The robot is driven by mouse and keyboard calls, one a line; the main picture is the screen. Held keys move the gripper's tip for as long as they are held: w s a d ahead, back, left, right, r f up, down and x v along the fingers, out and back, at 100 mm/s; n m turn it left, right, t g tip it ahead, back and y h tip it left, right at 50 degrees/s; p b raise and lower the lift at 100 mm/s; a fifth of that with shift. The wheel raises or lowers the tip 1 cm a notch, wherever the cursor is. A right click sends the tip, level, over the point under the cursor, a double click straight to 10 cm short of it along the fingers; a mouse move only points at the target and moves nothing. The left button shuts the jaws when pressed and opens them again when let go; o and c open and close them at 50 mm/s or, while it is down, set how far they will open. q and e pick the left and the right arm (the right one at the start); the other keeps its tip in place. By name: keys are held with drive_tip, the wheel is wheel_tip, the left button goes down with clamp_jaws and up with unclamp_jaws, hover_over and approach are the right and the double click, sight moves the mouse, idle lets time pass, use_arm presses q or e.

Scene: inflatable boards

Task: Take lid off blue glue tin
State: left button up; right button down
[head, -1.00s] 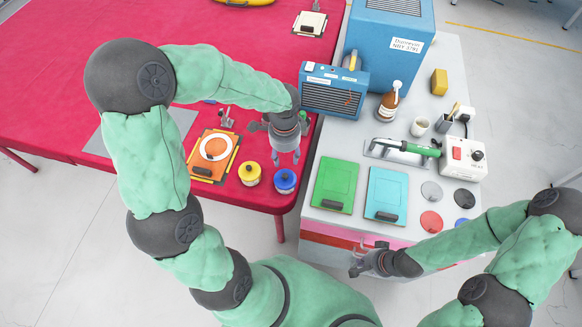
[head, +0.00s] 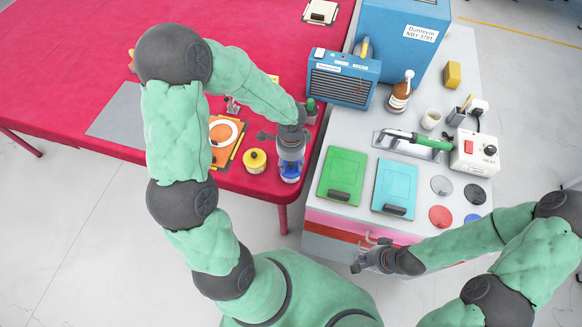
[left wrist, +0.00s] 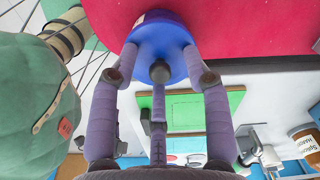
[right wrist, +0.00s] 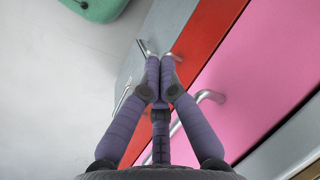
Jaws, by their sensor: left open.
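The blue glue tin (head: 290,179) stands near the front right corner of the red table, partly hidden under my left gripper (head: 290,167). In the left wrist view its blue lid (left wrist: 150,32) has a dark round knob (left wrist: 159,72). The fingers of my left gripper are spread around the lid from above; I cannot tell whether they touch it. My right gripper (right wrist: 160,62) has its fingers drawn together in front of the drawer handles, with nothing clearly held. It also shows low in the head view (head: 370,260).
A yellow tin (head: 255,161) stands close to the left of the blue one. On the grey bench are a green board (head: 342,172), a cyan board (head: 402,182) and several coloured discs. A blue heater-like box (head: 343,78) stands behind.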

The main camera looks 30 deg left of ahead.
use_arm(q)
clamp_jaws()
drive_tip(key=shift+r, duration=0.15)
